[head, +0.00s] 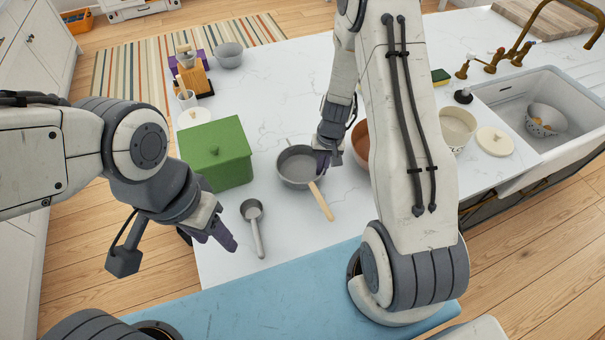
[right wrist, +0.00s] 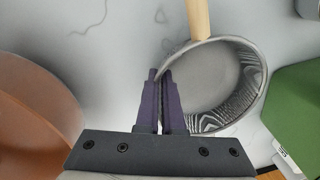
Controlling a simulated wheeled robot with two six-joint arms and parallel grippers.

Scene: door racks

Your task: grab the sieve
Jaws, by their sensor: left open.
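The sieve (head: 297,168) is a round grey bowl with a fine mesh-like wall and a pale wooden handle pointing toward the front right. It stands on the white counter right of the green box. In the right wrist view the sieve (right wrist: 255,92) shows its rim running between the purple fingers. My right gripper (head: 322,163) is at the sieve's right rim, its fingers (right wrist: 162,80) close together on the rim. My left gripper (head: 228,238) is open and empty, left of a grey ladle-like scoop.
The green box (head: 216,155) stands just left of the sieve. The grey scoop (head: 254,228) lies in front of it. A brown bowl (head: 360,143) is close to the right gripper, partly hidden by my arm. A sink (head: 570,105) is at the right.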

